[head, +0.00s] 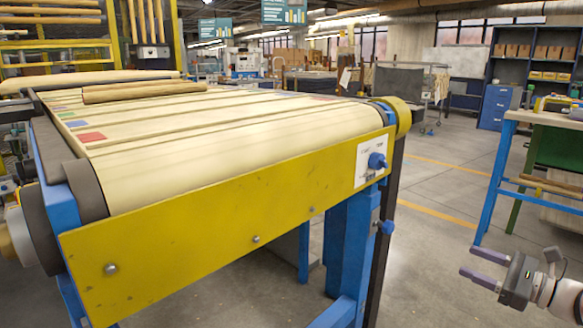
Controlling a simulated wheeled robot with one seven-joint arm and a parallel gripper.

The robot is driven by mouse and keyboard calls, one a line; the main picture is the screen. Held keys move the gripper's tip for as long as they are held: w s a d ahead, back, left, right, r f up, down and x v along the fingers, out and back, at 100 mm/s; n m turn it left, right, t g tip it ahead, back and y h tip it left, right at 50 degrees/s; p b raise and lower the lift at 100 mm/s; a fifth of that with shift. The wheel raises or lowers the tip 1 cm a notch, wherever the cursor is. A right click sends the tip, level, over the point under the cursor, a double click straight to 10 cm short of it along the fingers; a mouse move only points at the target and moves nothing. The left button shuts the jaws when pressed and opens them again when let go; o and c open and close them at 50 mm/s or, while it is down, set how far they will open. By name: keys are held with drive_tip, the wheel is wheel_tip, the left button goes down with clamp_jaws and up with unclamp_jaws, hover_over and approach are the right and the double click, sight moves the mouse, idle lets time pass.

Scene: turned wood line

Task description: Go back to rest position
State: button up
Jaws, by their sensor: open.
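My gripper (476,276) is at the lower right of the head view, over the grey concrete floor. Its two purple-grey fingers point left and stand apart, with nothing between them. The end of my arm enters from the right edge; the rest of it is out of the picture. The gripper is to the right of the conveyor (240,215), apart from it, with bare floor showing between them.
The yellow-sided conveyor on blue legs fills the left and middle. Turned wood pieces (145,91) lie at its far side. A blue-framed workbench (545,118) stands behind my gripper at the right. Blue shelving (535,70) stands farther back. Open floor (430,160) lies between conveyor and workbench.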

drive_tip(key=s+a+f+n+g+h, duration=0.15)
drive_tip(key=a+n+g, duration=0.35)
drive_tip(key=a, duration=0.6)
drive_tip(key=s+a+n+g+h, duration=0.2)
drive_tip(key=s+a+n+g, duration=0.15)
drive_tip(key=a, duration=0.65)
drive_tip(key=s+a+n+h, duration=0.3)
drive_tip(key=s+n+h, duration=0.1)
drive_tip(key=s+n, duration=0.3)
drive_tip(key=s+a+n+h, duration=0.4)
drive_tip(key=s+n, duration=0.4)
drive_tip(key=n, duration=0.1)
drive_tip(key=shift+s+f+t, duration=0.15)
drive_tip(key=shift+f+t, duration=0.1)
drive_tip(key=shift+t, duration=0.1)
drive_tip(key=shift+h, duration=0.25)
